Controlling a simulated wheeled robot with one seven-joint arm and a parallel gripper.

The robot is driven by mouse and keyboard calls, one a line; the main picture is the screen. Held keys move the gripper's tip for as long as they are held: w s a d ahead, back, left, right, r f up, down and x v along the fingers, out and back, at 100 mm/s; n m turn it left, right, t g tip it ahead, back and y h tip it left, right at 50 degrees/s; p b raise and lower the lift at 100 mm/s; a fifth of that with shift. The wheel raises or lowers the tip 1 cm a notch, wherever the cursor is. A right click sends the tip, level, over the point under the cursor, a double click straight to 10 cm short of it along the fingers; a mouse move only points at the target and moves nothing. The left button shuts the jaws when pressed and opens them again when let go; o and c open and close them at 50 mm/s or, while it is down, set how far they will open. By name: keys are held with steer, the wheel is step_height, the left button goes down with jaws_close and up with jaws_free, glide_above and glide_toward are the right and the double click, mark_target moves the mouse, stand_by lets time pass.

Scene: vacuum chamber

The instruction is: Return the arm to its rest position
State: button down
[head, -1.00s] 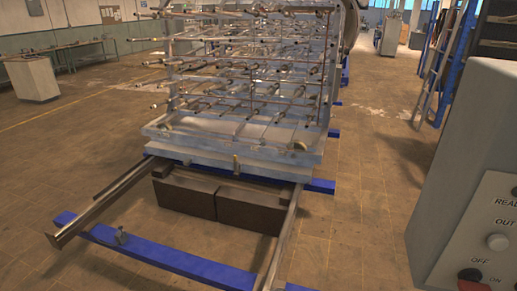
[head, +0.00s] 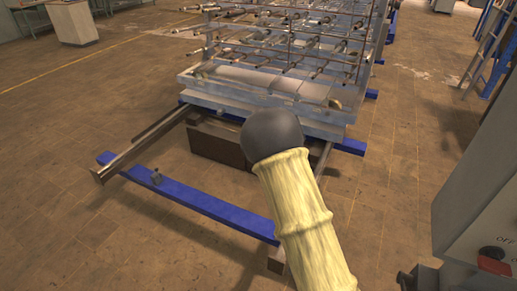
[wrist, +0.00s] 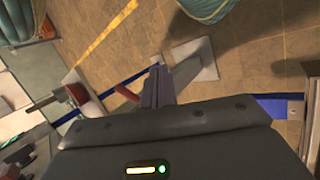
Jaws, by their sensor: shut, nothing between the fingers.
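My gripper (wrist: 158,84) shows in the wrist view, beyond its dark housing. Its narrow grey fingers are together and hold nothing. They point out over the tiled floor (wrist: 262,55). The gripper does not show in the head view. There, part of my arm in a pale yellow sleeve with a round black end rises from the lower right of centre. It hides part of the rail frame behind it.
A rack of metal rods (head: 290,45) stands on a wheeled trolley (head: 225,97) in the head view. Rails and a blue crossbar (head: 205,203) lie in front. A grey control box (head: 485,215) with a red switch stands at right.

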steer(key=w+a+r+n+t+y, duration=0.1)
steer(key=w+r+n+t, duration=0.1)
steer(key=r, duration=0.4)
steer(key=w+a+r+n+t+y+p, duration=0.1)
steer(key=w+a+r+n+t, duration=0.1)
steer(key=r, duration=0.4)
steer(key=w+a+r+n+t+y+p, duration=0.1)
steer(key=w+r+n+t+y, duration=0.1)
steer(key=r+n+t, duration=0.2)
step_height(320, 180, up, 3)
steer(key=shift+a+r+t, duration=0.1)
steer(key=shift+a+t, duration=0.2)
steer(key=shift+t, duration=0.1)
steer(key=shift+w, duration=0.1)
